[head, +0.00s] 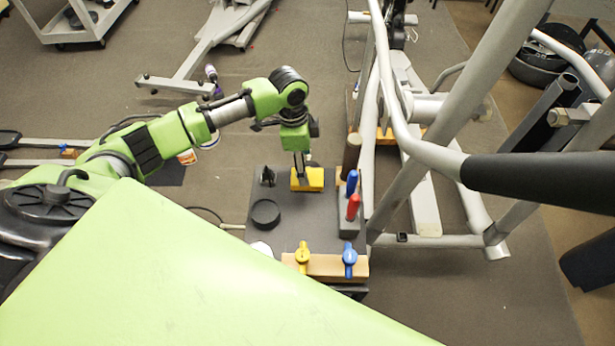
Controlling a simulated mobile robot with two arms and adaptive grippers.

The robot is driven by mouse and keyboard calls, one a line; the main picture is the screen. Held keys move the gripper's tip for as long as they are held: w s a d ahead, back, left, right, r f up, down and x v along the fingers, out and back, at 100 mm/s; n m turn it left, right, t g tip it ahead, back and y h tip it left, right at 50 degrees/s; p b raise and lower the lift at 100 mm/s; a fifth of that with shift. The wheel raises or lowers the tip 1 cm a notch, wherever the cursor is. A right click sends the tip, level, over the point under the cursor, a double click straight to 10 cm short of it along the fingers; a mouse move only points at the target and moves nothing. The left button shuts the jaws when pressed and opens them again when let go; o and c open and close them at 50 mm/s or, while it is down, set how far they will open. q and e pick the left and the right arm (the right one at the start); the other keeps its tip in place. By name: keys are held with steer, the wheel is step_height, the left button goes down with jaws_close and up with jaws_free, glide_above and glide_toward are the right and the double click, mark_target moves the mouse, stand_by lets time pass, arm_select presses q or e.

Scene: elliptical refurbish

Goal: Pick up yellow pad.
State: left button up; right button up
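The yellow pad (314,180) lies on the far part of a small dark grey table top (287,226). My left arm reaches in from the left, and my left gripper (300,172) points down at the pad. Its narrow tip overlaps the pad in the picture and covers part of it. I cannot tell whether the fingers touch the pad, straddle it or hold it. The finger opening is too small to make out. My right gripper is not in view.
A black round dish (265,213) and a small black item (267,177) stand left of the pad. A blue-handled tool (352,184), a red-handled tool (353,207) and a brown cylinder (350,155) stand to its right. The grey exercise machine's frame (432,155) rises close by on the right.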

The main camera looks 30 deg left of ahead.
arm_select(q)
step_height(320, 180, down, 2)
steer(key=shift+d+f+p, duration=0.1)
steer(key=shift+f+p, duration=0.05)
steer(key=shift+p, duration=0.45)
step_height(320, 180, down, 2)
steer(key=shift+d+f+p, duration=0.15)
steer(key=shift+p, duration=0.15)
steer(key=shift+w+f, duration=0.1)
steer(key=shift+f, duration=0.5)
steer(key=c, duration=1)
steer(key=shift+c, duration=0.3)
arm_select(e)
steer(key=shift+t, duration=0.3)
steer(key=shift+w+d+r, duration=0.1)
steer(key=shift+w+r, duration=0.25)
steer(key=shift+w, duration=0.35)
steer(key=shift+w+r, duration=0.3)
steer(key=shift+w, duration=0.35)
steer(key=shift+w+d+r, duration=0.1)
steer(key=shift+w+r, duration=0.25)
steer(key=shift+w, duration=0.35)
